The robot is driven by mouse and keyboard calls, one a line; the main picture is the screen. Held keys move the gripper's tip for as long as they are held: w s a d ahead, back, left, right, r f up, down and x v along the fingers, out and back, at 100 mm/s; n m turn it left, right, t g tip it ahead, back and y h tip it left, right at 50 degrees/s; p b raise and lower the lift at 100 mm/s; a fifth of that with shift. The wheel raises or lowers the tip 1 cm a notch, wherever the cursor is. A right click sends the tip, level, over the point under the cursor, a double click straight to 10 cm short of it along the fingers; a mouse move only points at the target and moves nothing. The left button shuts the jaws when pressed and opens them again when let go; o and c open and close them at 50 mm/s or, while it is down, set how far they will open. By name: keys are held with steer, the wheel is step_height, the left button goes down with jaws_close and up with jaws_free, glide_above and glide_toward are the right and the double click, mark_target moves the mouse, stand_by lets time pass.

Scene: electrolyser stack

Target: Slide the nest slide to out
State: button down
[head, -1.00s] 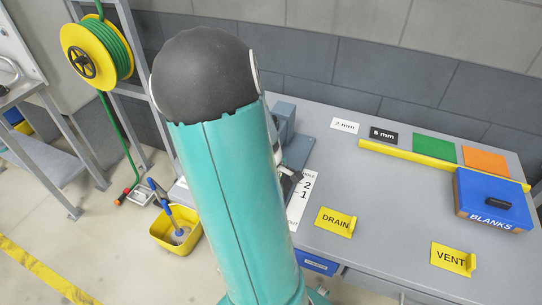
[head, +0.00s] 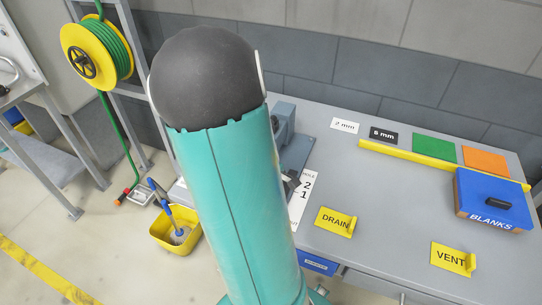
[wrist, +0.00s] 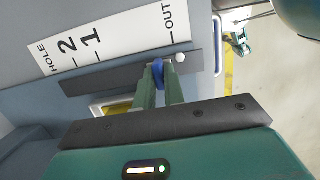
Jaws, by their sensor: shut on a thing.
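In the wrist view my gripper (wrist: 158,80) is shut, its two green fingers on a small blue handle (wrist: 158,68), which I take to be the nest slide's. The handle stands at a dark bar (wrist: 110,78) beside a white scale plate (wrist: 120,35) marked HOLE, 2, 1 and OUT. The handle sits between the 1 and OUT marks, nearer OUT. A small white knob (wrist: 180,57) is just right of it, close to the OUT line. In the head view my arm hides the gripper and slide; part of the scale plate (head: 304,197) shows.
On the grey bench are yellow DRAIN (head: 334,221) and VENT (head: 453,258) signs, a blue BLANKS box (head: 490,200) and a yellow strip (head: 410,156). A blue-grey fixture (head: 290,150) stands behind my arm. A yellow bucket (head: 172,240) is on the floor, left.

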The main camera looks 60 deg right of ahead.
steer(key=shift+s+a, duration=0.1)
steer(key=shift+a, duration=1)
steer(key=c, duration=1.2)
jaws_free()
steer(key=shift+s, duration=0.1)
steer(key=shift+c, duration=0.2)
steer(key=shift+r, duration=0.1)
steer(key=shift+r, duration=2.95)
